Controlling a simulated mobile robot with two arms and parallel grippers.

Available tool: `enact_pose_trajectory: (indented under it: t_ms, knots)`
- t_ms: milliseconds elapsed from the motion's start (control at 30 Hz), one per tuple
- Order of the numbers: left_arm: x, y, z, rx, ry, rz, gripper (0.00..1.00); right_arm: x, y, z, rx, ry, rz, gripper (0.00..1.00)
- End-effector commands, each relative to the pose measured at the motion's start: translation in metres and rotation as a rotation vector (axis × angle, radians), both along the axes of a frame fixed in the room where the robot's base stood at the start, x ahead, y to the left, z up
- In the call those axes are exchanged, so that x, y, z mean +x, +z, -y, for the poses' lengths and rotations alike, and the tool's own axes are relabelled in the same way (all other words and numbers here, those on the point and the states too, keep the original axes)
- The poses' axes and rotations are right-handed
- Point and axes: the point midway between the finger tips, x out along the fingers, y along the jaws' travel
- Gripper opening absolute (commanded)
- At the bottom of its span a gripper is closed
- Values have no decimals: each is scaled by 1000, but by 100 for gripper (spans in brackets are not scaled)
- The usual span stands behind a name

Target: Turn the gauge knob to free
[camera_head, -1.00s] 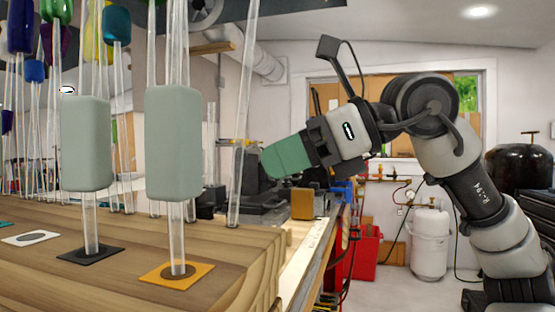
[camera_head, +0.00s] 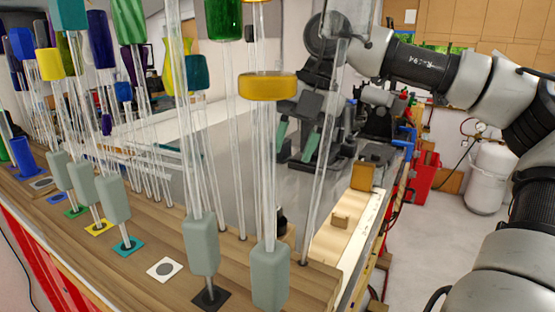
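I cannot make out for sure which thing is the gauge knob, or how it is turned. A small light-wood block (camera_head: 341,219) sits on a pale strip by the bench's right edge. My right gripper (camera_head: 302,142) is beyond the glass rods, partly hidden by them. Its two green fingers point down and stand apart with nothing visible between them. My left gripper is not in view.
Upright clear rods with coloured glass pieces and grey-green blocks (camera_head: 201,244) crowd the wooden bench (camera_head: 320,285). An amber disc (camera_head: 267,87) sits on the near rods. A tan block (camera_head: 362,176) stands farther back. A white tank (camera_head: 487,177) stands at right.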

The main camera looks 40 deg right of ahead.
Motion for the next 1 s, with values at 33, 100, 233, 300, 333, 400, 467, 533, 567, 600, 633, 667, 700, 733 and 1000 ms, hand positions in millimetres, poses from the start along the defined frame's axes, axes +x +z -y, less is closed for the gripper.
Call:
enact_pose_trajectory:
  t_ms: [33, 100, 233, 300, 333, 400, 467, 533, 567, 600, 633, 667, 700, 733, 1000]
  knots:
    - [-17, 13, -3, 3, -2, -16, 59, 4, 13, -1, 3, -44, -75, 38]
    - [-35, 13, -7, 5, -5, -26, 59, 7, 14, -2, 5, -105, -164, 38]
    - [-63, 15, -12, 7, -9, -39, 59, 10, 13, -3, 1, -188, -284, 38]
    - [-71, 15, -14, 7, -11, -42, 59, 11, 12, -4, -1, -216, -322, 38]
    - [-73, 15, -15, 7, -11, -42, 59, 11, 11, -4, -2, -222, -332, 38]
    - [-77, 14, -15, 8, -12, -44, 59, 11, 8, -5, -3, -234, -347, 38]
    - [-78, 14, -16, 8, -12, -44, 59, 10, 4, -6, -3, -238, -352, 38]
    - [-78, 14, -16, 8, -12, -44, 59, 9, -4, -9, -1, -236, -353, 38]
    - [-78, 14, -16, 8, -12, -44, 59, 8, -8, -10, -2, -235, -353, 38]
    - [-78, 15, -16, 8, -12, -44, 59, 7, -14, -12, -2, -235, -353, 38]
    - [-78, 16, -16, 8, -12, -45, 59, 6, -19, -15, 0, -234, -352, 38]
    - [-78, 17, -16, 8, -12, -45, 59, 5, -24, -17, -1, -234, -353, 38]
    - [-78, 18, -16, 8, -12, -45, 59, 4, -31, -19, 0, -234, -352, 38]
    - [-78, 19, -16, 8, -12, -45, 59, 3, -37, -22, -2, -234, -354, 38]
    - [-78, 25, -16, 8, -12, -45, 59, -3, -78, -37, -2, -236, -350, 38]
